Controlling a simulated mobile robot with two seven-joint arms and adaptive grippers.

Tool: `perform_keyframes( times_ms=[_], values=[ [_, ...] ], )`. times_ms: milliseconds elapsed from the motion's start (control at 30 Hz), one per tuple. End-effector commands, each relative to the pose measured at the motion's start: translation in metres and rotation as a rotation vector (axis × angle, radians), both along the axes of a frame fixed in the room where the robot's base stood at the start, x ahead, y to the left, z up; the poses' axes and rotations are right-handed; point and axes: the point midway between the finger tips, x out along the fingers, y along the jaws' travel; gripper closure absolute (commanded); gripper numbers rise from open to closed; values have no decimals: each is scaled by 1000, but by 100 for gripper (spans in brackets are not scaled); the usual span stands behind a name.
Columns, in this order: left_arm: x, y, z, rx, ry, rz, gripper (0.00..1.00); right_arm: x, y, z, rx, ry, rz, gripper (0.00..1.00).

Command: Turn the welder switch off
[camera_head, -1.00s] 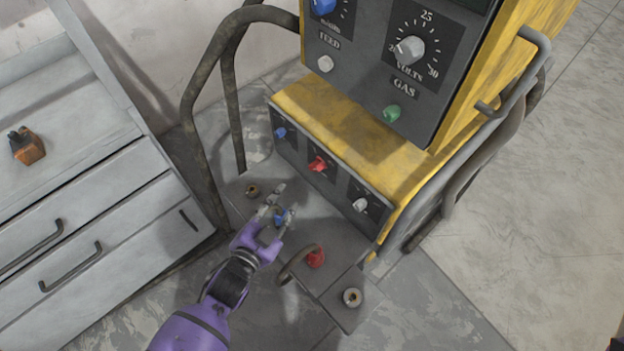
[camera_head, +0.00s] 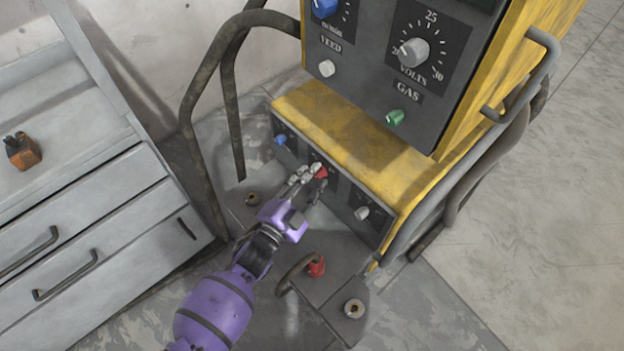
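The welder (camera_head: 410,165) is a yellow and dark grey machine at the upper middle. Its lower panel carries a blue knob (camera_head: 280,139), a red switch (camera_head: 321,172) in the middle and a white knob (camera_head: 362,212). My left gripper (camera_head: 316,179) is at the red switch, with its fingers spread and the tips at either side of it. The fingers partly cover the switch and its label; I cannot tell whether they touch it. My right gripper is not in view.
A bent dark tube frame (camera_head: 188,110) rises left of the welder. A grey drawer cabinet (camera_head: 110,205) with an orange block (camera_head: 22,152) stands at the left. A red connector (camera_head: 316,266) with a cable and a brass socket (camera_head: 354,308) sit below. The floor at right is clear.

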Motion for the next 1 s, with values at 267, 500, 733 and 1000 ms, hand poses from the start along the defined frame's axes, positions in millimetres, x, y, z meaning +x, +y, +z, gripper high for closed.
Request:
perform_keyframes(
  times_ms=[267,500,733,1000],
  values=[
    [1,0,0,-1,1,1,72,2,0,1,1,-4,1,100],
    [1,0,0,-1,1,1,100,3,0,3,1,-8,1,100],
    [1,0,0,-5,5,1,100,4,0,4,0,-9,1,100],
    [1,0,4,-66,66,1,100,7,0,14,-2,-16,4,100]
  ],
)
